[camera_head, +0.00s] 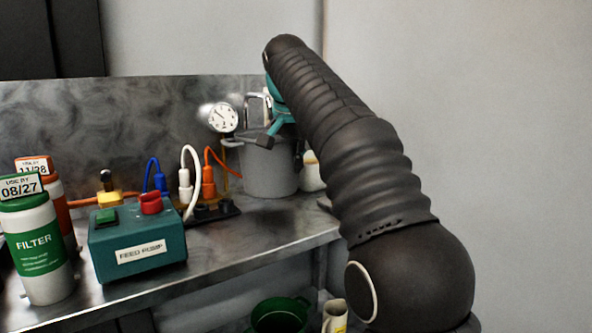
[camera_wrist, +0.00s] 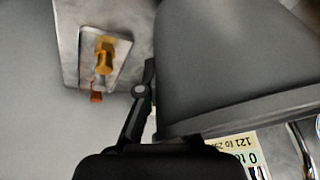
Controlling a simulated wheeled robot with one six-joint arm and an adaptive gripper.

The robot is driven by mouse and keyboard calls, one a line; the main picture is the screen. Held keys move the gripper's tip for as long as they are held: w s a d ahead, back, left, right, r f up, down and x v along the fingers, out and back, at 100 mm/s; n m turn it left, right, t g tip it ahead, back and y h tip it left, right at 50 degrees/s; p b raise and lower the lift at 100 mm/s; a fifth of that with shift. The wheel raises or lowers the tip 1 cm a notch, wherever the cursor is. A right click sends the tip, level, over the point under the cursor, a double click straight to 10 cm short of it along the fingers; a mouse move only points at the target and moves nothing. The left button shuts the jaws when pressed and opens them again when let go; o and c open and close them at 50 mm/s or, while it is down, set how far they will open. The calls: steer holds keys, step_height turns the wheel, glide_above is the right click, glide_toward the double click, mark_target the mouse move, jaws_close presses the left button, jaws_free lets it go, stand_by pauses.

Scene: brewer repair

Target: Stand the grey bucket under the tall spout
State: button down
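The grey bucket (camera_head: 268,172) stands upright at the back right of the metal bench in the head view. My gripper (camera_head: 262,140) is at its upper rim, with dark finger parts crossing the rim. In the wrist view a large grey surface, apparently the bucket (camera_wrist: 225,60), fills the upper right. One dark finger of my gripper (camera_wrist: 142,105) lies along its left side. The other finger is hidden, so I cannot tell whether the gripper is shut on the wall. I cannot clearly make out the tall spout; a thin yellowish pipe (camera_head: 227,165) shows left of the bucket.
A dial gauge (camera_head: 223,118) is behind and left of the bucket. A socket strip (camera_head: 208,212) with coloured plugs, a teal feed pump box (camera_head: 138,243) and a filter jar (camera_head: 38,250) stand further left. A green container (camera_head: 280,316) is below the bench. A brass fitting (camera_wrist: 104,55) shows in the wrist view.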

steer(key=shift+w+f, duration=0.1)
steer(key=shift+w, duration=0.15)
steer(key=shift+f+b, duration=0.4)
steer(key=shift+f, duration=1.25)
steer(key=shift+f, duration=0.2)
steer(key=c, duration=1.3)
jaws_free()
steer(key=shift+r, duration=0.1)
